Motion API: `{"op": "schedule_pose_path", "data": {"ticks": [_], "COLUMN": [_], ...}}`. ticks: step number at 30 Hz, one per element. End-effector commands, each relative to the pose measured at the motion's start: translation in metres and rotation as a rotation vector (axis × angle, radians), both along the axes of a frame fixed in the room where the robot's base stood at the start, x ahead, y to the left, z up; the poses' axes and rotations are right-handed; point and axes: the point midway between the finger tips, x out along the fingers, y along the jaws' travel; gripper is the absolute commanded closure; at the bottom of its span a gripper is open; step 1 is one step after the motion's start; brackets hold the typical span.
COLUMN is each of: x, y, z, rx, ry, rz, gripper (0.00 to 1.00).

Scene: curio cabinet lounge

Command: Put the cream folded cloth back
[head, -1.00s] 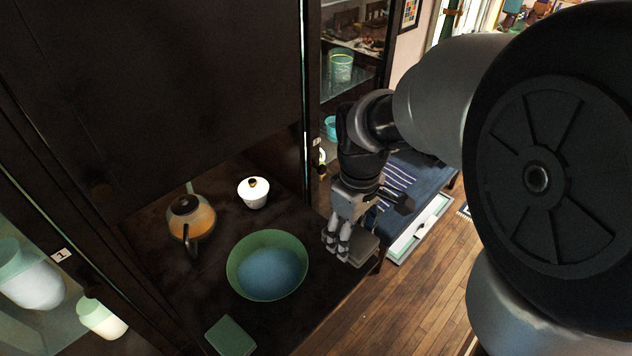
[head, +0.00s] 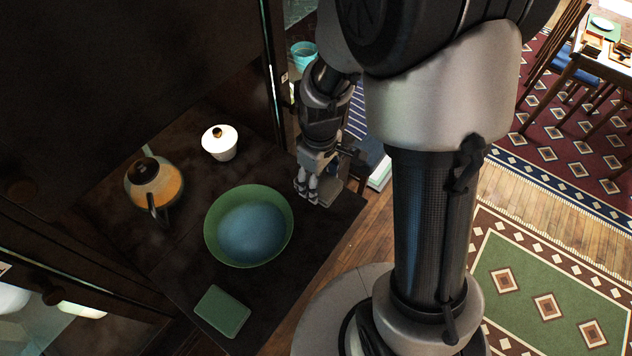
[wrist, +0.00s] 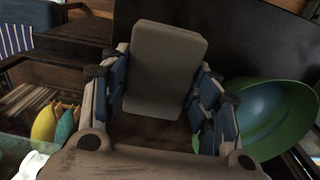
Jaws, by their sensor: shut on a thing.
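The cream folded cloth (wrist: 165,65) looks like a flat grey-beige block with rounded corners and is held between the fingers of my gripper (wrist: 162,85) in the wrist view. In the head view my gripper (head: 313,188) is near the right edge of the dark cabinet surface (head: 175,260), to the right of the green bowl. The cloth (head: 330,188) shows only partly there, behind the fingers. I cannot tell whether it touches the surface.
A green bowl (head: 210,235) with a blue inside stands left of my gripper. A white lidded cup (head: 220,150), an amber teapot (head: 155,185) and a green folded item (head: 222,310) share the surface. Bare dark surface lies between bowl and gripper.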

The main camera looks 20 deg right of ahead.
Motion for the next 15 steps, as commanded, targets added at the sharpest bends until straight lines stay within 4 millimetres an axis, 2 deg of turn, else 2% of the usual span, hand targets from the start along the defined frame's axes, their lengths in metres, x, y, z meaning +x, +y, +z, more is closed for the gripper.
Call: {"op": "schedule_pose_path", "data": {"ticks": [1, 5, 12, 15], "x": [0.000, 0.000, 0.000, 0.000], "y": [0.000, 0.000, 0.000, 0.000], "z": [-0.008, -0.016, -0.051, -0.056], "rx": [0.000, 0.000, 0.000, -0.001], "ry": [0.003, 0.001, 0.002, 0.001], "rz": [0.000, 0.000, 0.000, 0.000], "gripper": [0.82, 0.82, 0.82, 0.82]}}
